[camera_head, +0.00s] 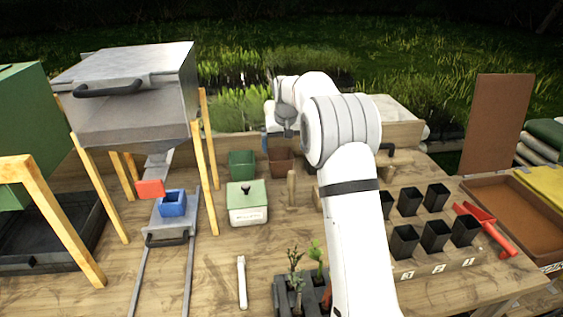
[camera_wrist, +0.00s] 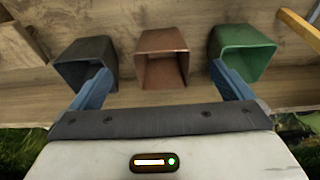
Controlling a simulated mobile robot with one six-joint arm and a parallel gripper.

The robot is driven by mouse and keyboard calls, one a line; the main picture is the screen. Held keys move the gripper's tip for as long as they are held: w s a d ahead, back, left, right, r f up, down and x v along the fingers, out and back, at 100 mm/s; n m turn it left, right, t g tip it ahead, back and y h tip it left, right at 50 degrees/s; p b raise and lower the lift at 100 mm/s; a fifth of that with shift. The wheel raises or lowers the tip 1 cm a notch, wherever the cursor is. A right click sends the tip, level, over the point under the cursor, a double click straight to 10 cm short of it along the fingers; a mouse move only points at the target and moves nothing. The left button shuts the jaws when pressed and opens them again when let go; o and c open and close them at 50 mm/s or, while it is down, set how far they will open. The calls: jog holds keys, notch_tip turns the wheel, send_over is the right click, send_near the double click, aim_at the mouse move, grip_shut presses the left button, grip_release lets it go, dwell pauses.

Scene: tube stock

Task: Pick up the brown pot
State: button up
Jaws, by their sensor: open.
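The brown pot (camera_wrist: 162,62) sits in the middle of the wrist view, between a dark grey pot (camera_wrist: 88,62) on the left and a green pot (camera_wrist: 240,52) on the right. My gripper (camera_wrist: 160,70) is open and empty, its blue fingers spread to either side of the brown pot's opening. I cannot tell how far the fingertips are from it. In the head view the brown pot (camera_head: 281,160) stands at the back of the wooden bench, right of the green pot (camera_head: 242,164). My arm hides the grey pot there.
A lidded box (camera_head: 247,208) and a wooden peg (camera_head: 292,188) stand in front of the pots. A metal hopper (camera_head: 125,90) on wooden legs is at left, with a blue container (camera_head: 172,203) below. Several black pots (camera_head: 436,236) and a red scoop (camera_head: 487,222) are at right.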

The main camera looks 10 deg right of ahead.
aim_at(280, 159)
jog(key=w+f, duration=0.2)
jog(key=f, duration=0.1)
jog(key=w+f+p, duration=0.1)
jog(key=w+f, duration=0.2)
jog(key=f, duration=0.1)
jog(key=w+f+p, duration=0.1)
jog(key=w+f, duration=0.1)
jog(key=f, duration=0.2)
jog(key=shift+w, duration=0.15)
jog(key=shift+c, duration=0.2)
jog(key=c, duration=0.9)
